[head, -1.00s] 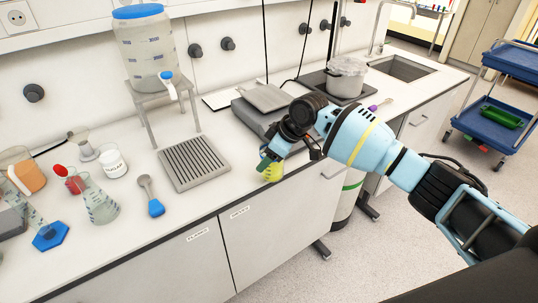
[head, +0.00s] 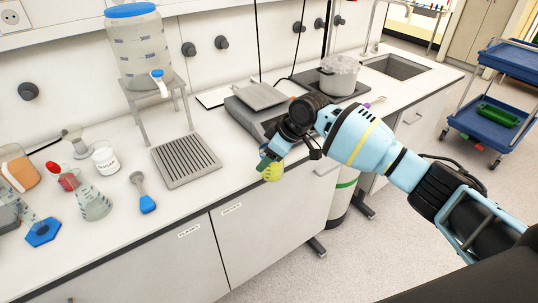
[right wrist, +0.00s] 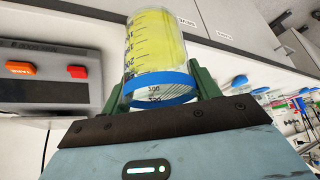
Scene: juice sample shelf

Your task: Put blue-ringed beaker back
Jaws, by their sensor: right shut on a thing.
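The blue-ringed beaker (right wrist: 157,45) holds yellow liquid and has printed volume marks. In the right wrist view its blue ring sits between the green fingers of my right gripper (right wrist: 160,88), which is shut on it. In the head view the beaker (head: 273,172) shows as a small yellow shape below my right gripper (head: 266,160), partly hidden by it, by the counter's front edge. I cannot tell whether it touches the counter. My left gripper is not in view.
A slatted metal tray (head: 187,161) lies left of the beaker. A hotplate-like grey device (head: 262,108) stands behind my gripper. A pot (head: 339,75) is farther back. Flasks, including a conical flask (head: 93,203), and a blue-handled scoop (head: 146,200) stand left. The front counter strip is clear.

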